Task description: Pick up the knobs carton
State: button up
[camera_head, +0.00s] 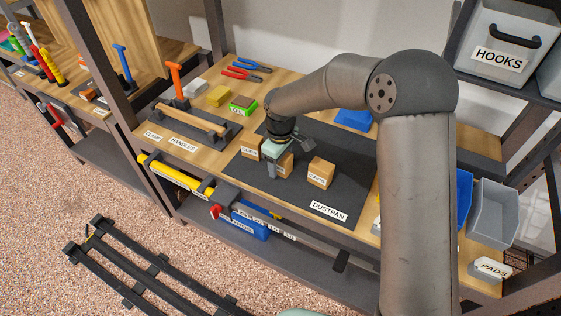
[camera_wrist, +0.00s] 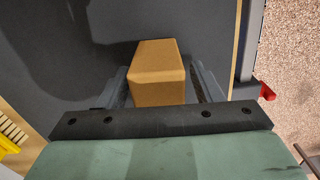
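Three small brown cartons stand on the dark mat (camera_head: 338,197). My gripper (camera_head: 275,168) points down at the middle carton (camera_head: 285,165), which it partly hides; I cannot read a label on that carton. In the wrist view the same plain brown carton (camera_wrist: 158,72) lies between the two fingers of my gripper (camera_wrist: 161,88). The fingers are apart on either side of it, with what look like narrow gaps. The left carton (camera_head: 250,148) and the right carton (camera_head: 320,173) carry white labels too small to read surely. No label clearly reads knobs.
The left carton stands close beside my gripper. The mat's front edge bears a DUSTPAN label (camera_head: 328,210). Bare mat lies right of the cartons.

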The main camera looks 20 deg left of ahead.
jog(key=c, duration=0.9)
jog(key=shift+r, duration=0.1)
